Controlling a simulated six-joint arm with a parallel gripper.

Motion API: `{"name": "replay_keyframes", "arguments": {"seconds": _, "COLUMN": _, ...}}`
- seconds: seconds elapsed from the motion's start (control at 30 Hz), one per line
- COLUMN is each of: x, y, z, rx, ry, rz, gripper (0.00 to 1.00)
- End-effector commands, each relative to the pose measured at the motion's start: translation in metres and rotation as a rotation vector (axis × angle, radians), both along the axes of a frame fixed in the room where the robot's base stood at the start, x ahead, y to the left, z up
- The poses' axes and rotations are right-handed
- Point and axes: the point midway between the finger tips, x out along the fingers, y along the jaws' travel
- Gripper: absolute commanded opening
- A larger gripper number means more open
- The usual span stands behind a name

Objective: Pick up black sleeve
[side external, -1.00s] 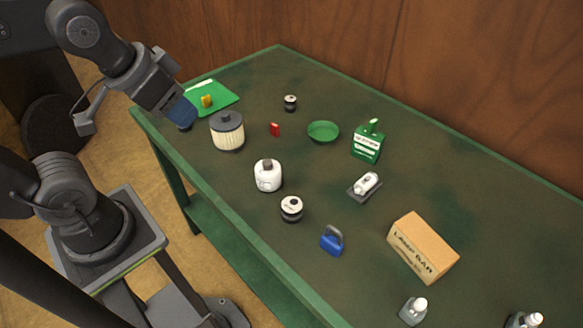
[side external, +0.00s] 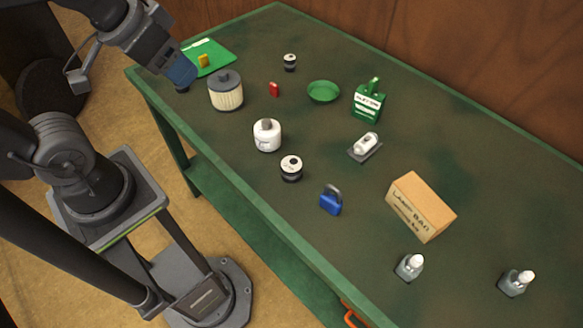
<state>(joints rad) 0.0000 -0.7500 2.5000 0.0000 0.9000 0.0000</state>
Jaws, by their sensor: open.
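My gripper (side external: 179,73), with blue fingertips, is over the table's far-left edge in the side external view, left of the cream filter canister. A small dark object (side external: 181,88) shows just below the fingertips, mostly covered by them; I cannot tell whether it is the black sleeve. Two short black cylinders with pale tops also stand on the table, one near the middle (side external: 291,170) and one at the back (side external: 290,63). I cannot tell which of these, if any, is the black sleeve. My gripper is open.
The cream canister (side external: 226,92) stands close right of my gripper. A green tray (side external: 222,62) lies behind it. A white jar (side external: 267,136), green bowl (side external: 323,92), blue padlock (side external: 331,201) and cardboard box (side external: 421,207) spread across the green table (side external: 470,165).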

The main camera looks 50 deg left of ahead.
Motion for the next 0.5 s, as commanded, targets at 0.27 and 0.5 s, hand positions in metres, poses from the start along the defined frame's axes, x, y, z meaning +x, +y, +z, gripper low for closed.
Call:
{"name": "replay_keyframes", "arguments": {"seconds": 0.27, "x": 0.0000, "y": 0.0000, "z": 0.0000, "rx": 0.000, "ry": 0.000, "rz": 0.000, "gripper": 0.80}}
{"name": "replay_keyframes", "arguments": {"seconds": 0.5, "x": 0.0031, "y": -0.0012, "z": -0.0004, "rx": 0.012, "ry": 0.009, "rz": -0.028, "gripper": 0.80}}
